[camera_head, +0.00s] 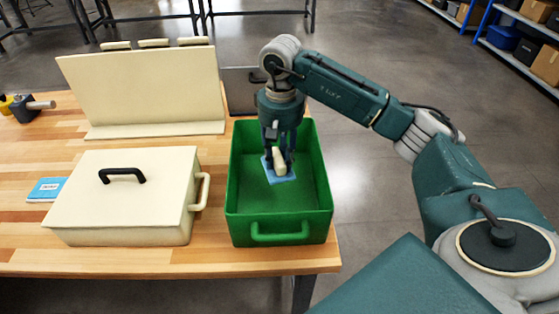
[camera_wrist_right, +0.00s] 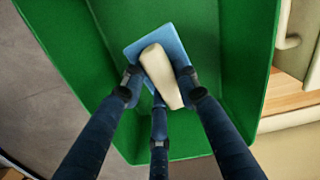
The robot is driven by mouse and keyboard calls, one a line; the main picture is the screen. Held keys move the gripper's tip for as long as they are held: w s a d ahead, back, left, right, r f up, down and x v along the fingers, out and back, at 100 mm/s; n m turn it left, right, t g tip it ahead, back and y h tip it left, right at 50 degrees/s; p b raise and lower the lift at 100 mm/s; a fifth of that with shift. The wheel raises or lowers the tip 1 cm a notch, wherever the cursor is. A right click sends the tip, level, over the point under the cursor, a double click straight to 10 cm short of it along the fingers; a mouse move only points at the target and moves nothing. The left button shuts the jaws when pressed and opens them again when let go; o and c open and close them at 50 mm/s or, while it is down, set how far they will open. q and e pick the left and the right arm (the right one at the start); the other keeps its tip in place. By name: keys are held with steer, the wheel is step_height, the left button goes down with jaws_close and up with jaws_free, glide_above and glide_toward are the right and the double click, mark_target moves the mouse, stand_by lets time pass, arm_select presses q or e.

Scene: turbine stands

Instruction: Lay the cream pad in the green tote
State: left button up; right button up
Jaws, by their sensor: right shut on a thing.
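The green tote (camera_head: 279,240) stands at the right end of the wooden table, open at the top. My right gripper (camera_head: 279,164) reaches down into the tote, its fingers shut on the cream pad (camera_head: 280,159). In the right wrist view the cream pad (camera_wrist_right: 161,77) lies between the fingertips, over a light blue flat piece (camera_wrist_right: 136,47). The blue piece (camera_head: 283,178) is inside the tote; whether it touches the pad or the tote floor, I cannot tell. The green tote (camera_wrist_right: 239,60) surrounds them in the wrist view. My left gripper is not in view.
A cream lidded box (camera_head: 125,210) with a black handle stands left of the tote. A cream upright board (camera_head: 140,88) stands behind it. A blue card (camera_head: 46,188) and a grey-and-yellow tool (camera_head: 24,107) lie at the left. A grey case (camera_head: 241,90) stands behind the tote.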

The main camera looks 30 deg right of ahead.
steer(key=shift+f, duration=0.5)
steer(key=shift+w+f, duration=0.35)
steer(key=shift+f, duration=0.2)
steer(key=shift+s+f+b, duration=0.1)
steer(key=shift+f+b, duration=0.55)
step_height(320, 180, down, 6)
steer(key=b, duration=0.3)
steer(key=shift+r+b, duration=0.25)
steer(key=shift+b, duration=0.05)
steer(key=shift+f+b, duration=0.3)
steer(key=shift+f, duration=0.05)
steer(key=shift+f+b, duration=0.3)
steer(key=o, duration=1.2)
steer(key=shift+o, duration=0.2)
